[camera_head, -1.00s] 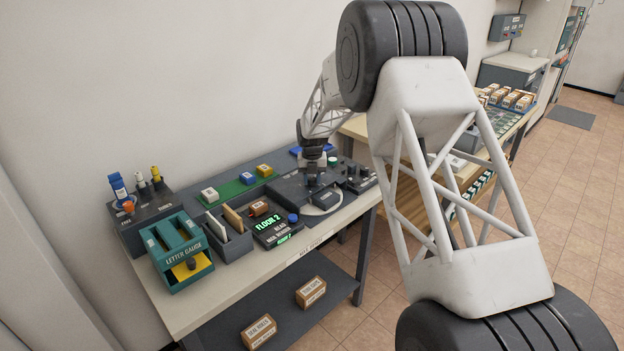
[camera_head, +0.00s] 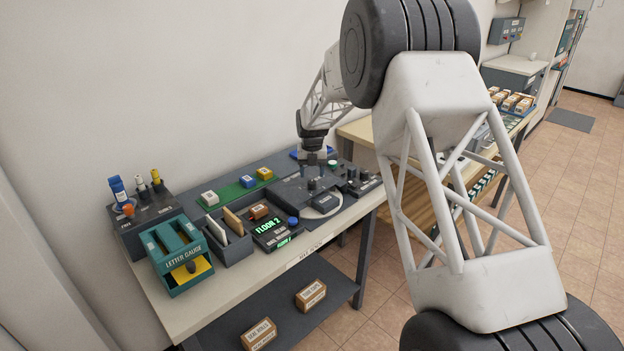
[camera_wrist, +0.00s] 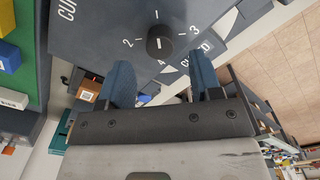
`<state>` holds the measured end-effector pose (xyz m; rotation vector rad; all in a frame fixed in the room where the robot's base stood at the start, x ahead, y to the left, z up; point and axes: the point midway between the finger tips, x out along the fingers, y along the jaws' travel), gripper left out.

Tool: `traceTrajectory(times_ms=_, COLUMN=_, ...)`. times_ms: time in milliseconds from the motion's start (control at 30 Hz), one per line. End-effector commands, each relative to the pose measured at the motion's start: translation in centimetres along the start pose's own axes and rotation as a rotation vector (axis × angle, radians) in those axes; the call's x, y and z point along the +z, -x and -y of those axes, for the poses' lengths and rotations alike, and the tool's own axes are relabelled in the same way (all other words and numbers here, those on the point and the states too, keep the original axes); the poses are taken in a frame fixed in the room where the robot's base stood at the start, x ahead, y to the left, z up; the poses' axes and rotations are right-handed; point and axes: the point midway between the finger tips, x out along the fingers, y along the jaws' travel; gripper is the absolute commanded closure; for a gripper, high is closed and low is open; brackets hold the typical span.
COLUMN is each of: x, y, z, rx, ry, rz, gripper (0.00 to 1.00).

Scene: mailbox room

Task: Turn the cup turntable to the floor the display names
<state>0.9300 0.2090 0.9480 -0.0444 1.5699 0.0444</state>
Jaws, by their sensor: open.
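The display (camera_head: 268,228) on the bench reads FLOOR 2 in green. A dark round knob (camera_wrist: 160,40) with a white mark shows in the wrist view, ringed by the numbers 1, 2, 3 and 4. I cannot tell surely which number its mark faces. A pale disc (camera_head: 322,206) shows partly beside the knob's dark panel (camera_head: 290,188). My gripper (camera_wrist: 162,76) is open, its blue fingers apart and the knob beyond their tips, clear of it. In the head view my gripper (camera_head: 314,166) hangs above the panel, holding nothing.
A teal letter gauge (camera_head: 176,252), a dark tray with upright envelopes (camera_head: 232,222) and a green strip with coloured blocks (camera_head: 238,188) fill the left of the bench. Small dark controls (camera_head: 360,180) stand right of the panel. The bench's front edge (camera_head: 260,278) is clear.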

Motion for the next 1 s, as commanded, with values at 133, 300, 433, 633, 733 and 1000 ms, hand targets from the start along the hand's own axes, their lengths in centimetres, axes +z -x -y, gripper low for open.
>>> traceTrajectory(times_ms=133, x=0.0, y=1.9, z=0.0, rx=0.0, ry=0.0, rz=0.001, gripper=0.41)
traceTrajectory(times_ms=300, x=0.0, y=3.2, z=0.0, rx=0.0, ry=0.0, rz=0.001, gripper=0.41)
traceTrajectory(times_ms=433, x=0.0, y=3.5, z=0.0, rx=0.0, ry=0.0, rz=0.0, gripper=0.41)
traceTrajectory(times_ms=633, x=0.0, y=3.6, z=0.0, rx=0.0, ry=0.0, rz=0.0, gripper=0.41)
traceTrajectory(times_ms=733, x=0.0, y=3.6, z=0.0, rx=-0.001, ry=0.0, rz=0.0, gripper=0.5)
traceTrajectory(times_ms=1000, x=-1.4, y=2.9, z=-0.1, rx=-0.063, ry=0.029, rz=0.002, gripper=0.92)
